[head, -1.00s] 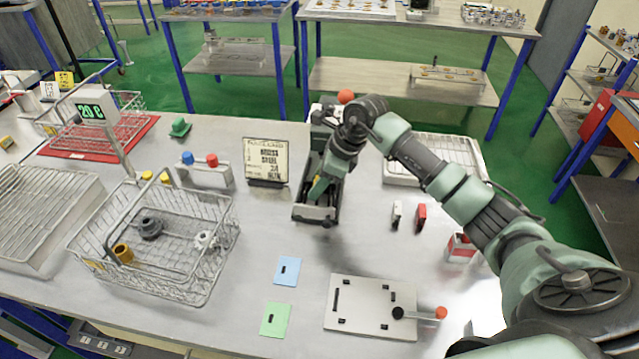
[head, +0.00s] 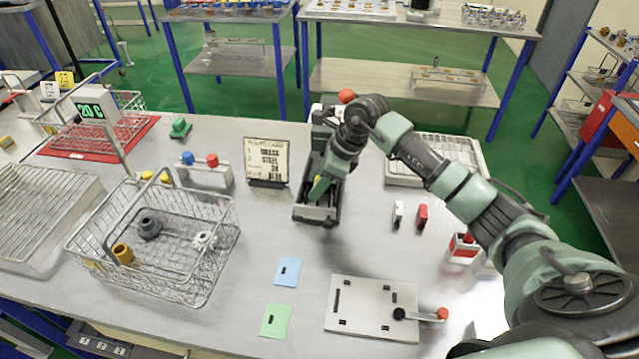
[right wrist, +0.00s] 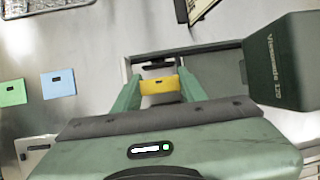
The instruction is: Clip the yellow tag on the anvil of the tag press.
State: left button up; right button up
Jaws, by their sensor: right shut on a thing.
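The tag press (head: 318,212), a dark green machine with a long open bed, stands near the middle of the table. My right gripper (head: 317,188) is at the press, low over its bed, and my wrist hides much of the machine. In the right wrist view, my right gripper (right wrist: 157,87) is shut on the yellow tag (right wrist: 155,86), which has a small dark slot. The tag is over the press's open frame (right wrist: 128,64). I cannot tell whether it touches the anvil. The press's dark green housing (right wrist: 287,60) is close at the right. My left gripper is out of view.
A blue card (head: 288,270) and a green card (head: 275,320) lie in front of the press, beside a grey plate (head: 345,320) with a red-knobbed lever. A routecard sign (head: 266,160) stands left of the press. A wire basket (head: 190,285) is farther left.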

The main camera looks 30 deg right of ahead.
aim_at(319, 201)
jog(key=f, duration=0.1)
jog(key=s+f, duration=0.1)
jog(key=f, duration=0.1)
jog(key=shift+s+a+f+g, duration=0.1)
jog(key=shift+s+a+g, duration=0.05)
jog(key=shift+s+g, duration=0.2)
jog(key=o, duration=1.5)
jog(key=shift+c, duration=0.2)
jog(key=shift+o, duration=0.2)
jog(key=shift+w+d+r+p, duration=0.1)
jog(key=shift+w+r+p, duration=0.15)
jog(key=shift+r+p, duration=0.25)
jog(key=shift+w+d+r+p, duration=0.1)
jog(key=shift+w+r+p, duration=0.15)
jog(key=shift+r, duration=0.5)
jog(key=shift+w+r+p, duration=0.25)
jog(key=shift+r+p, duration=0.15)
jog(key=shift+r, duration=0.2)
jog(key=shift+d+r+p, duration=0.2)
jog(key=shift+r+p, duration=0.3)
jog(key=shift+r, duration=0.65)
jog(key=shift+a+r, duration=0.15)
jog(key=shift+r, duration=0.4)
